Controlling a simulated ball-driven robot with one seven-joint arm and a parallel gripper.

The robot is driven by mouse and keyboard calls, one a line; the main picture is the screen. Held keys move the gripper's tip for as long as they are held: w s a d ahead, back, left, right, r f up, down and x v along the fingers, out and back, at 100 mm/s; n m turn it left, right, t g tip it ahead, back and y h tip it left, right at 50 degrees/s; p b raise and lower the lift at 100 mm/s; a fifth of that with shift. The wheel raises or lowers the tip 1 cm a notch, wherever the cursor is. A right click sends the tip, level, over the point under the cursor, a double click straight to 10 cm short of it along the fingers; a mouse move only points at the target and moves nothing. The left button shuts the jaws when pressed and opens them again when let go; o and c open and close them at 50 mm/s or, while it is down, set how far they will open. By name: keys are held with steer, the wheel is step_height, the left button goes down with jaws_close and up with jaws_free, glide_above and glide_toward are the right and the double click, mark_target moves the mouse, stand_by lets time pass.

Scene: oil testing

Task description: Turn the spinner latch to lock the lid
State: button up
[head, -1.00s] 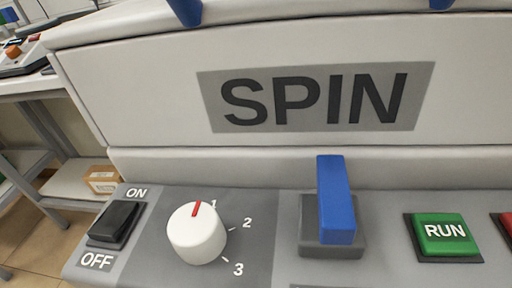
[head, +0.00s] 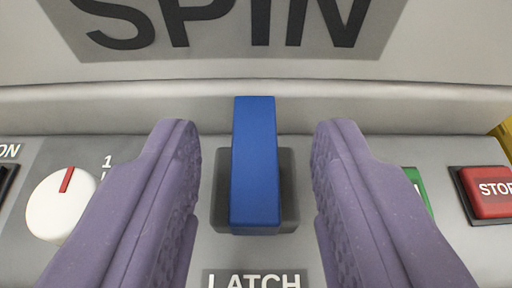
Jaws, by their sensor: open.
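The blue latch lever (head: 255,165) stands upright on its dark grey base (head: 290,190), in the middle of the head view, above the LATCH label (head: 254,280). My gripper (head: 248,145) is open, with one purple finger on each side of the lever. A gap shows between each finger and the lever, so neither seems to touch it. The spinner's pale front panel with SPIN lettering (head: 225,20) rises behind the lever. The lid itself is not clearly in view.
On the control panel, a white dial (head: 58,205) with a red pointer is at left. A green button (head: 418,185) is mostly hidden behind the right finger. A red STOP button (head: 489,192) is at far right. A black switch (head: 7,180) shows at the left edge.

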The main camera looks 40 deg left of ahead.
jaws_close()
steer(key=shift+a+h, duration=0.1)
steer(key=shift+h, duration=0.2)
steer(key=m+t+h+p, duration=0.1)
steer(key=m+h, duration=0.1)
steer(key=a+m+t+h, duration=0.1)
steer(key=m+h, duration=0.2)
steer(key=shift+s+r+p, duration=0.15)
steer(key=shift+s+p, duration=0.05)
steer(key=shift+p, duration=0.2)
steer(key=shift+a+m+h, duration=0.2)
steer(key=shift+m+h, duration=1.7)
steer(key=shift+h, duration=0.2)
jaws_free()
